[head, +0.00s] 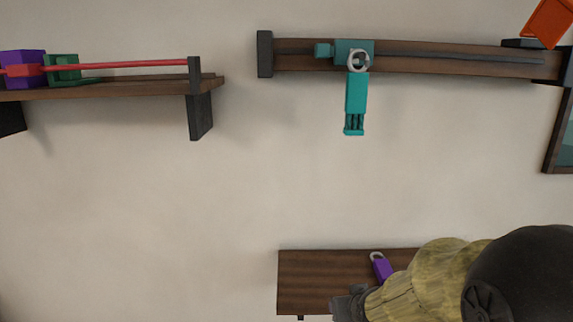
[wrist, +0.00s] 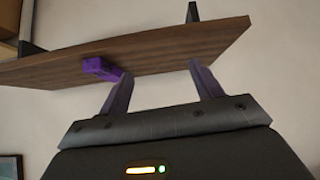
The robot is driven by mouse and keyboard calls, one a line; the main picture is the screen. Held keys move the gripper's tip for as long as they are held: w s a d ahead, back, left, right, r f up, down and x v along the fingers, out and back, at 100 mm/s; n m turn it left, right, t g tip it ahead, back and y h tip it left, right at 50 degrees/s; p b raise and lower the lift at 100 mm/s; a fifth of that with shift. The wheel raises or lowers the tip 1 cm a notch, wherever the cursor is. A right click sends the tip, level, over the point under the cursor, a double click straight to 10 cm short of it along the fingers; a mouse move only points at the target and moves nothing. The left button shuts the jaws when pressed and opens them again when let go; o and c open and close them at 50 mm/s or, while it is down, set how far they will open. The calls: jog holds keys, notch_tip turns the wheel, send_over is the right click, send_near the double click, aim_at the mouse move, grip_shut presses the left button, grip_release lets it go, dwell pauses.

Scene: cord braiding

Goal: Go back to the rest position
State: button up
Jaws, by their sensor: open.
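My gripper (head: 348,303) is at the bottom of the head view, in front of the lower wooden shelf (head: 315,268). In the wrist view its two fingers (wrist: 160,69) are spread apart with nothing between them. The same shelf (wrist: 170,50) crosses the wrist view beyond the fingertips. A purple piece with a grey ring (head: 382,268) is on that shelf, just beyond my arm, which hides part of the shelf. In the wrist view a purple block (wrist: 102,69) shows at the shelf, close to the left fingertip; I cannot tell whether they touch.
A wooden rail (head: 440,60) holds a teal slider (head: 355,50) with a ring and a hanging teal piece (head: 356,95). A left shelf (head: 140,87) carries a red cord (head: 130,65), a purple block and a green block. An orange piece (head: 548,22) is upper right. The middle wall is clear.

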jog(key=s+f+g, duration=0.1)
jog(key=s+g, duration=0.2)
jog(key=s, duration=0.4)
jog(key=s+f+m+g+p, duration=0.1)
jog(key=s+f+g, duration=0.1)
jog(key=s, duration=0.5)
jog(key=shift+d+f+g+p, duration=0.3)
jog(key=shift+d+g, duration=0.15)
jog(key=shift+g, duration=0.25)
jog(key=shift+s+r, duration=0.1)
jog(key=shift+s, duration=0.15)
jog(key=shift+w, duration=0.1)
